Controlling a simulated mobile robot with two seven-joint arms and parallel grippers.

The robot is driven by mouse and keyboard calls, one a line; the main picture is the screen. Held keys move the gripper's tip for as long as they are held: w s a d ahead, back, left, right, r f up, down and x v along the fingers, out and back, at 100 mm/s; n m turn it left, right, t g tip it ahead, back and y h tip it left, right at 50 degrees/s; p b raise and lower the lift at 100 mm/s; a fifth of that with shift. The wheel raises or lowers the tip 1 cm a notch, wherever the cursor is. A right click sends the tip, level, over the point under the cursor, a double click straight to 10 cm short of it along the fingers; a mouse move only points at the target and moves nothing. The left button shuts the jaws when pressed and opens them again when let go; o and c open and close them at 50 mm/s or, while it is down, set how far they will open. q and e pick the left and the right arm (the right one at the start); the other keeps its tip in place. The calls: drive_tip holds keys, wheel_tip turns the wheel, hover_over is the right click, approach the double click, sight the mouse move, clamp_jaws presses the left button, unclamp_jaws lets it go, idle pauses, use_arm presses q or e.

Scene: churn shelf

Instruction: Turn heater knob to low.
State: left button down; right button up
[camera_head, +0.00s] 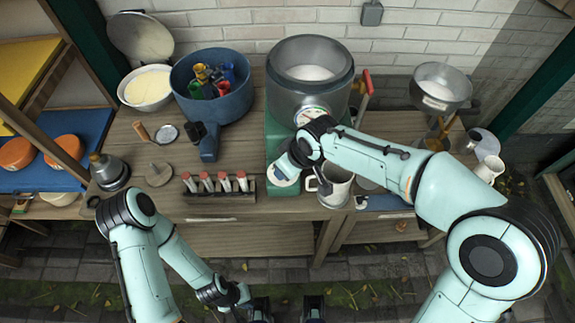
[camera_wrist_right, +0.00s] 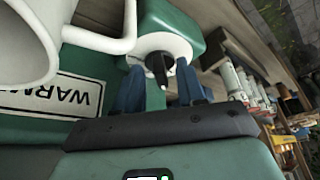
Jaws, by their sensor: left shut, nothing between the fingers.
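The heater is a green block (camera_head: 281,130) under a metal pot with a gauge. In the right wrist view, its black knob (camera_wrist_right: 160,64) sits on a white round dial (camera_wrist_right: 150,44); the dial also shows in the head view (camera_head: 284,178). The dial's markings are not readable. My right gripper (camera_wrist_right: 160,80) has its two blue fingers apart, one on each side of the knob, with small gaps visible. In the head view my right wrist covers the knob. My left gripper (camera_head: 243,293) is shut and empty, low in front of the bench.
A white mug (camera_head: 337,187) stands close beside the heater and my right gripper. A rack of red-capped tubes (camera_head: 220,193) is to the left. A blue pot (camera_head: 213,105) stands behind it.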

clamp_jaws()
drive_tip(key=m+b, duration=0.1)
drive_tip(key=m+h+b, duration=0.1)
drive_tip(key=m, duration=0.1)
drive_tip(key=shift+s+a+t+b, duration=0.15)
drive_tip(key=shift+a+t+b, duration=0.05)
drive_tip(key=shift+t+b, duration=0.2)
drive_tip(key=shift+a+m+h+b, duration=0.15)
drive_tip(key=shift+m+h+b, duration=0.25)
drive_tip(key=shift+m+b, duration=0.65)
drive_tip(key=shift+a+m+t+h+b, duration=0.15)
drive_tip(key=shift+m+h+b, duration=0.15)
drive_tip(key=shift+m, duration=0.6)
drive_tip(key=shift+m+t+h+b, duration=0.15)
drive_tip(key=shift+m+h+b, duration=0.15)
drive_tip(key=shift+m, duration=0.55)
drive_tip(key=shift+r, duration=0.1)
drive_tip(key=shift+s, duration=0.1)
